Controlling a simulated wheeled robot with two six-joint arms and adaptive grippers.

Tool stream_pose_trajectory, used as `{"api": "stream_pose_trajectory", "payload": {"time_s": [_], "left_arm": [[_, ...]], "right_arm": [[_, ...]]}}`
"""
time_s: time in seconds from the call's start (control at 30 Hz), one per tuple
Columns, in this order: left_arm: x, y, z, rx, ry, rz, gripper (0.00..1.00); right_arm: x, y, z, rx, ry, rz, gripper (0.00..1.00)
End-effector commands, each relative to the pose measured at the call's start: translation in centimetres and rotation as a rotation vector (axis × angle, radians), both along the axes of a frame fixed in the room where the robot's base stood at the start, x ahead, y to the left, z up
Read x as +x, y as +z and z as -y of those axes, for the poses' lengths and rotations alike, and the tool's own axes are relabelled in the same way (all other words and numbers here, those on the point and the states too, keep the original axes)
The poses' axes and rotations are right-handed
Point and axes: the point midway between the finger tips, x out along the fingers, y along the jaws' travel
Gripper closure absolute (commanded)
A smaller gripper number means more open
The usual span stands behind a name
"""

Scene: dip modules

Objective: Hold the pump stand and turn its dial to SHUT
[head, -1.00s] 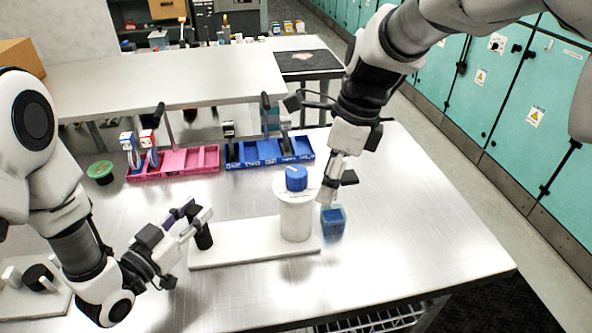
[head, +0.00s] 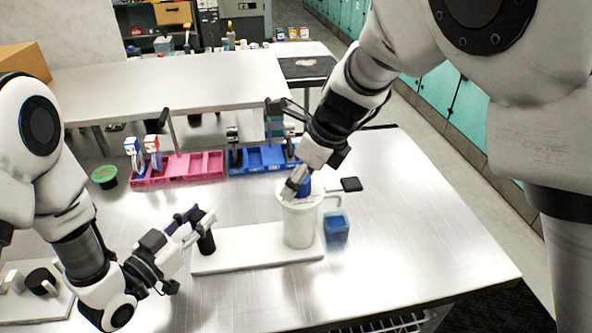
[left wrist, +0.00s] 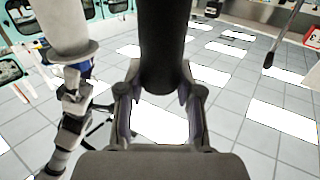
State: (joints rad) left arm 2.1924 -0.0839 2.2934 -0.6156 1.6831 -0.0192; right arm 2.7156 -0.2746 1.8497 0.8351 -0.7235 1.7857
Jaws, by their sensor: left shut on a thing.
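The pump stand is a white base plate (head: 235,250) with a white cylinder (head: 299,228) at its right end and a black upright post (head: 206,241) at its left end. A blue dial (head: 305,187) tops the cylinder, partly hidden by my right gripper; its marks are unreadable. My left gripper (head: 195,221) is shut on the black post, which also shows between its fingers in the left wrist view (left wrist: 162,50). My right gripper (head: 318,187) is at the dial from above, its fingers apart, one on each side of it. I cannot tell whether they touch the dial.
A blue box (head: 336,228) stands just right of the stand. Behind are a pink tray (head: 180,171), a blue tray (head: 258,163) and a green-topped cup (head: 104,177). Another white plate with black and white knobs (head: 45,292) lies at lower left. The table's right side is clear.

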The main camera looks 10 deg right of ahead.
Motion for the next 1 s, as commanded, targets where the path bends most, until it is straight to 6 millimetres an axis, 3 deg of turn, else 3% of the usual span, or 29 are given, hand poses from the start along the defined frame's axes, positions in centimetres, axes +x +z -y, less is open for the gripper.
{"api": "stream_pose_trajectory", "payload": {"time_s": [0.13, 0.17, 0.3, 0.33, 0.73, 1.0], "left_arm": [[0.01, 0.02, 0.01, 0.000, 0.000, 0.000, 1.00], [0.01, 0.01, 0.01, 0.000, 0.000, 0.000, 1.00], [-0.01, 0.01, 0.01, 0.000, 0.000, 0.000, 1.00], [-0.01, 0.01, 0.01, 0.000, 0.000, 0.000, 1.00], [-0.01, 0.02, 0.01, -0.001, 0.000, 0.001, 1.00], [0.01, 0.03, 0.01, -0.001, 0.000, 0.001, 1.00]], "right_arm": [[0.00, 0.02, 0.01, 0.000, 0.000, 0.000, 0.32], [-0.01, 0.01, 0.01, 0.000, 0.000, 0.000, 0.39], [-0.01, 0.02, 0.02, 0.000, 0.000, 0.000, 0.89], [-0.01, 0.02, 0.02, 0.000, 0.000, 0.000, 0.92], [-0.01, 0.01, 0.03, -0.001, 0.036, -0.001, 0.93], [0.00, -0.02, 0.02, 0.000, 0.177, -0.002, 0.93]]}}
